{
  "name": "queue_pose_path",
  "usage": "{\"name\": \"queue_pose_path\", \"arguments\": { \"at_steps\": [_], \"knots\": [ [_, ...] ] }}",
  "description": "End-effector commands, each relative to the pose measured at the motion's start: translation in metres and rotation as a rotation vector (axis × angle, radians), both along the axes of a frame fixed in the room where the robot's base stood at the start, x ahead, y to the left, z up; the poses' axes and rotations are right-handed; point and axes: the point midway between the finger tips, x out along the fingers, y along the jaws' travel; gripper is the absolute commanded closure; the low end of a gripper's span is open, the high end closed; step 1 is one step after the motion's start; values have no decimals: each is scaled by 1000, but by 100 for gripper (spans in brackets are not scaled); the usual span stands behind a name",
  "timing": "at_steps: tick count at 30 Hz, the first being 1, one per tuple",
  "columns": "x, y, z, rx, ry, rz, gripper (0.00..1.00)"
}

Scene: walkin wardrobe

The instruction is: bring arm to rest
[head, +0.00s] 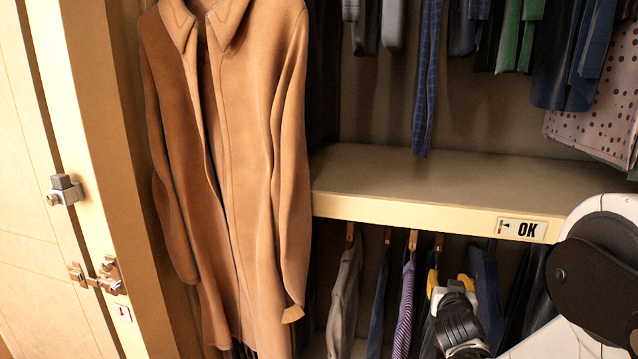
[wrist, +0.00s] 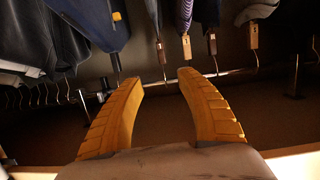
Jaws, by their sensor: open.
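My gripper (head: 449,283) shows at the lower right of the head view, just below the shelf's front edge and in front of the hanging ties. In the wrist view my gripper (wrist: 160,84) has its two yellow fingers spread apart, with nothing between them. Behind the fingertips are a metal hanging rail (wrist: 225,75) and several hangers with clothes. My arm comes in from the right edge of the head view.
A tan coat (head: 235,170) hangs at the left, by a door with metal latches (head: 98,276). Striped and dark garments (head: 404,310) hang close to my gripper's left.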

Motion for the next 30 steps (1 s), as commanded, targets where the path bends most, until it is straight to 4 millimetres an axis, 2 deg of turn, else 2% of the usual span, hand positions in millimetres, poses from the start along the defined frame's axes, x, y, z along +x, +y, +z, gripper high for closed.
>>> {"name": "queue_pose_path", "arguments": {
  "at_steps": [8, 13, 17, 20, 24, 27, 30],
  "knots": [
    [-32, 12, 25, 16, 99, -3, 56],
    [-70, 27, 41, 34, 197, 8, 56],
    [-119, 46, 50, 53, 310, 40, 56],
    [-163, 64, 50, 69, 403, 79, 56],
    [-226, 91, 44, 90, 527, 154, 56],
    [-265, 108, 37, 103, 601, 211, 56],
    [-293, 121, 30, 112, 652, 257, 56]
  ]
}}
